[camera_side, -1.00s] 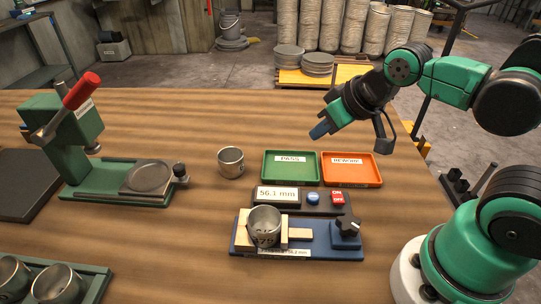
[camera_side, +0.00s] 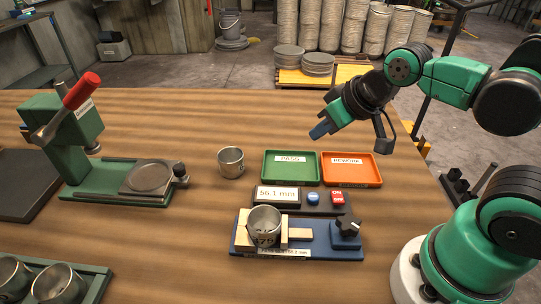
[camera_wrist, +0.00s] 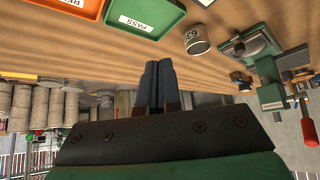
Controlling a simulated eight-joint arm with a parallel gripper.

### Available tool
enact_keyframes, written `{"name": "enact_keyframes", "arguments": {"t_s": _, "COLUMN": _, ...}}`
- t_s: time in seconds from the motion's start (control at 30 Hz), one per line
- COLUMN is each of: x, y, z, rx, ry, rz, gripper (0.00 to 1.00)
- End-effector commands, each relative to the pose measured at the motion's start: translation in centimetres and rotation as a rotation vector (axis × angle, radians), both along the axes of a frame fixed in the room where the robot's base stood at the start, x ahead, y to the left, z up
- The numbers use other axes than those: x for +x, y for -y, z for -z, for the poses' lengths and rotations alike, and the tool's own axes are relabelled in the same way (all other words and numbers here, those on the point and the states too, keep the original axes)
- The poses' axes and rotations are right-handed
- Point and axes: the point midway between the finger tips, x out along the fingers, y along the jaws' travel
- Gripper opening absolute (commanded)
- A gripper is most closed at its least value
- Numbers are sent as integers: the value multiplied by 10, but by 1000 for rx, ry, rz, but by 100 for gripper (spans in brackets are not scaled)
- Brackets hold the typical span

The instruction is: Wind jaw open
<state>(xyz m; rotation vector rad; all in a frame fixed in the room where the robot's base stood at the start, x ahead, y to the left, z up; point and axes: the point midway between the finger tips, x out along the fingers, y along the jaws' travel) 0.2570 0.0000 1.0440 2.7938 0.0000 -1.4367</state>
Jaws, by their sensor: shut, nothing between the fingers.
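A metal bowl (camera_side: 265,222) stands upright in the blue measuring fixture (camera_side: 298,249), between the wooden jaws (camera_side: 300,234). A black knob (camera_side: 348,225) sits at the fixture's right end. The display behind the fixture (camera_side: 278,194) reads 56.1 mm. My gripper (camera_side: 318,131) is in the air above and behind the trays, well away from the knob and the bowl. Its two fingers are together with nothing between them, as the wrist view (camera_wrist: 154,88) also shows. The fixture and its knob are out of the wrist view.
A green PASS tray (camera_side: 291,178) and an orange REWORK tray (camera_side: 351,180) are both empty. Another metal bowl (camera_side: 231,162) stands left of them. A green press with a red handle (camera_side: 81,92) is at the left. More bowls (camera_side: 57,283) sit in a rack at front left.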

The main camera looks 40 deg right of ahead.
Motion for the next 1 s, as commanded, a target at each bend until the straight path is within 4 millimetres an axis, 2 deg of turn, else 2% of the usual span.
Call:
{"name": "enact_keyframes", "arguments": {"t_s": 0.03, "x": 0, "y": 0, "z": 0, "rx": 0, "ry": 0, "rz": 0, "gripper": 0}}
{"name": "enact_keyframes", "arguments": {"t_s": 0.07, "x": 0, "y": 0, "z": 0, "rx": 0, "ry": 0, "rz": 0, "gripper": 6}}
{"name": "enact_keyframes", "arguments": {"t_s": 0.17, "x": -2, "y": 0, "z": 4, "rx": 28, "ry": -38, "rz": 32, "gripper": 34}}
{"name": "enact_keyframes", "arguments": {"t_s": 0.27, "x": -13, "y": 1, "z": 17, "rx": 131, "ry": -185, "rz": 159, "gripper": 63}}
{"name": "enact_keyframes", "arguments": {"t_s": 0.33, "x": -26, "y": 0, "z": 29, "rx": 227, "ry": -342, "rz": 295, "gripper": 82}}
{"name": "enact_keyframes", "arguments": {"t_s": 0.5, "x": -61, "y": -7, "z": 44, "rx": 395, "ry": -720, "rz": 615, "gripper": 84}}
{"name": "enact_keyframes", "arguments": {"t_s": 0.6, "x": -75, "y": -10, "z": 45, "rx": 432, "ry": -868, "rz": 734, "gripper": 84}}
{"name": "enact_keyframes", "arguments": {"t_s": 0.77, "x": -84, "y": -13, "z": 48, "rx": 442, "ry": -951, "rz": 797, "gripper": 84}}
{"name": "enact_keyframes", "arguments": {"t_s": 1.0, "x": -89, "y": -20, "z": 69, "rx": 442, "ry": -949, "rz": 794, "gripper": 84}}
